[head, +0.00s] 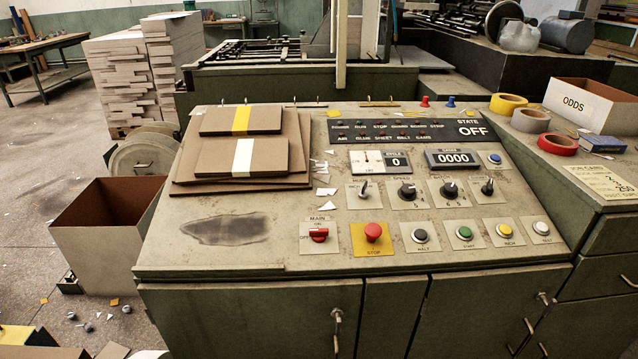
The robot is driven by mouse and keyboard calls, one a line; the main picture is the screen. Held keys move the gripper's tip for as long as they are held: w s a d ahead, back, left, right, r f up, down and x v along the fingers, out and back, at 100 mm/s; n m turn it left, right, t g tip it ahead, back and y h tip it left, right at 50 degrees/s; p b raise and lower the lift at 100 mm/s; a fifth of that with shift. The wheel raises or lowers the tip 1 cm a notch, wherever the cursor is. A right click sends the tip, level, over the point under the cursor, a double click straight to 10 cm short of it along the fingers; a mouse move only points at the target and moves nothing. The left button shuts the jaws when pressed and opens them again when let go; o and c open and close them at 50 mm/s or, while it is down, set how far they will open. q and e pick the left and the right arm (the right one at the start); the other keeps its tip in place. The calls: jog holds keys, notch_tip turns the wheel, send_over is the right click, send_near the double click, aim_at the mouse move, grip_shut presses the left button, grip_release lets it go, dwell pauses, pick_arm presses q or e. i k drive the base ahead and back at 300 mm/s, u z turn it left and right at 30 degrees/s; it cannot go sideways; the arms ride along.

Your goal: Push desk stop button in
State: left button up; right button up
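The desk stop button (373,232) is a red mushroom head on a yellow plate marked STOP, at the front of the sloping control desk (300,262). It stands up from its plate. A red MAIN switch (318,235) sits to its left, and the dark HALT button (420,236) to its right. The state display (473,130) reads OFF. Neither of my grippers is in the head view.
Stacked boards with banded packs (240,157) lie on the desk's left. Several knobs (407,191) stand behind the button row. Tape rolls (507,103) and an ODDS box (590,105) are at right. An open bin (105,240) stands on the floor at left. Space above the stop button is clear.

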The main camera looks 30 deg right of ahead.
aim_at(373, 230)
jog(key=u, duration=0.15)
jog(key=i, duration=0.4)
jog(key=z, duration=1.65)
